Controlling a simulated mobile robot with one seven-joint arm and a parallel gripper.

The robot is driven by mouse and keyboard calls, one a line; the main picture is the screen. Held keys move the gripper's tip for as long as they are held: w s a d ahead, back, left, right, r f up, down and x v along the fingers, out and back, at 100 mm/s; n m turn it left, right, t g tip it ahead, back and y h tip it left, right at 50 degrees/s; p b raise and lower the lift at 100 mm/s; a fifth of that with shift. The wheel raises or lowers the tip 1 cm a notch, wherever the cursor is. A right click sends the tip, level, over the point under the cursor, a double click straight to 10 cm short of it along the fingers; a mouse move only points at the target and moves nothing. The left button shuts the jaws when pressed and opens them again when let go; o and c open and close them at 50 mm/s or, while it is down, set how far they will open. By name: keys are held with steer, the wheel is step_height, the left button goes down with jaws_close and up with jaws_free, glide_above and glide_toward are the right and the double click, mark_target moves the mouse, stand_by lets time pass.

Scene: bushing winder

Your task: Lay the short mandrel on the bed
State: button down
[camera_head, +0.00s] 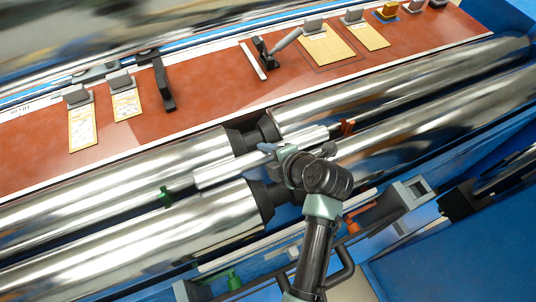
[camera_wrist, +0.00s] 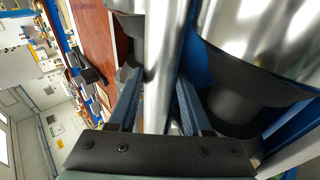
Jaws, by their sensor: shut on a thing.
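The short mandrel (camera_head: 232,170) is a slim shiny metal bar. In the head view it lies lengthwise between two large polished rollers, angled up to the right like them. My gripper (camera_head: 284,153) is shut around its middle. In the wrist view the mandrel (camera_wrist: 160,60) runs between my two fingers (camera_wrist: 157,110). A blue bed surface (camera_head: 290,214) shows in the gap between the rollers. I cannot tell whether the mandrel touches anything below it; its underside is hidden.
The rear roller (camera_head: 130,175) and front roller (camera_head: 130,240) flank the mandrel closely, with black collars near my gripper. A green piece (camera_head: 165,196) stands near its left end and a red-orange piece (camera_head: 347,127) near its right. A brown board (camera_head: 210,115) with tools lies behind.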

steer(key=shift+w+f+b, duration=0.1)
steer(key=shift+f+b, duration=0.2)
steer(key=shift+b, duration=0.15)
steer(key=shift+c, duration=1.9)
jaws_free()
steer(key=shift+o, duration=0.6)
steer(key=shift+f, duration=0.15)
steer(key=b+v, duration=0.2)
steer(key=v, duration=1.1)
